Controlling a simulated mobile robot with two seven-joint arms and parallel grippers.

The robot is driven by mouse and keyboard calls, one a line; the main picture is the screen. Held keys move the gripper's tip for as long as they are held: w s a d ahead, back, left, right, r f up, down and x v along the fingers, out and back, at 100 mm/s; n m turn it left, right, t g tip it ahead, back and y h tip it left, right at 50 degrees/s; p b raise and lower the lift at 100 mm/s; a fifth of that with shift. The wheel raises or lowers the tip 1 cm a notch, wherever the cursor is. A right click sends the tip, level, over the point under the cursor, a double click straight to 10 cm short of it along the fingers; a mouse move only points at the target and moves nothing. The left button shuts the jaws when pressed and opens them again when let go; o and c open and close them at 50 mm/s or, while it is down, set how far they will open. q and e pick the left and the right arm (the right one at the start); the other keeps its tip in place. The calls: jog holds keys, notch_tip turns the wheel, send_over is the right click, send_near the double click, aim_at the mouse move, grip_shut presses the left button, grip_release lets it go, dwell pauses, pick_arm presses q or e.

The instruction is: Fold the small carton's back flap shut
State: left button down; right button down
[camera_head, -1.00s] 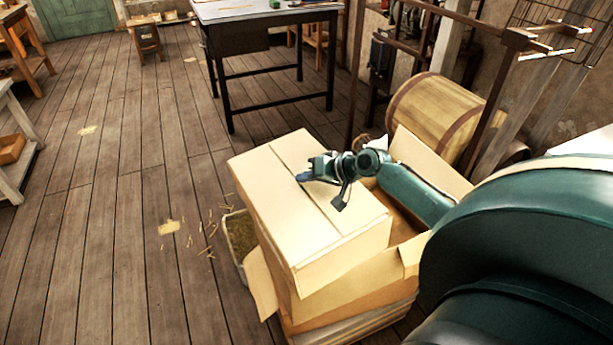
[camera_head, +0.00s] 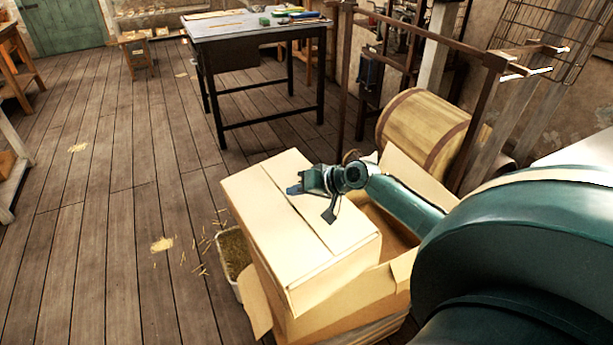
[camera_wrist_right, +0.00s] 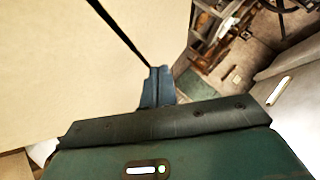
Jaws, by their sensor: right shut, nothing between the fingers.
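A tan carton (camera_head: 285,225) with a dark seam between two closed top flaps sits tilted in or on a larger open carton (camera_head: 345,304). I cannot tell for sure which one the task calls small. A flap of the larger carton (camera_head: 416,176) stands up at its far right; another flap (camera_head: 253,300) hangs out at the left. My right gripper (camera_head: 296,189) is shut and empty over the closed top, near the seam. In the right wrist view its fingertips (camera_wrist_right: 158,78) are by the seam's end at the carton's edge; contact is unclear. My left gripper is not in view.
A wooden barrel (camera_head: 423,130) and a metal frame (camera_head: 478,125) stand behind on the right. A dark-legged table (camera_head: 255,33) with tools is at the back. A straw-filled bin (camera_head: 233,252) stands left of the cartons. The floor at left is mostly open.

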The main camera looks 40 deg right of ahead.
notch_tip(320, 180, up, 4)
jog(key=p, duration=0.3)
jog(key=shift+a+r, duration=0.1)
jog(key=shift+r, duration=0.05)
jog(key=shift+s+b, duration=0.8)
jog(key=shift+b, duration=0.05)
jog(key=s+a+r, duration=0.2)
jog(key=s+r, duration=0.3)
jog(key=r, duration=0.1)
jog(key=s+a+f+n+g+h, duration=0.1)
jog(key=s+a+f+n+g, duration=0.3)
jog(key=s+a+f, duration=0.7)
jog(key=s+a+n+g+h, duration=0.2)
jog(key=s+a+n+h, duration=0.15)
jog(key=s, duration=0.95)
jog(key=w+a+f+t+y, duration=0.3)
jog(key=w+a+f+t, duration=0.2)
jog(key=f, duration=0.4)
jog(key=shift+w+a+f+t, duration=0.3)
jog(key=shift+w+f+t, duration=0.1)
jog(key=shift+w, duration=0.05)
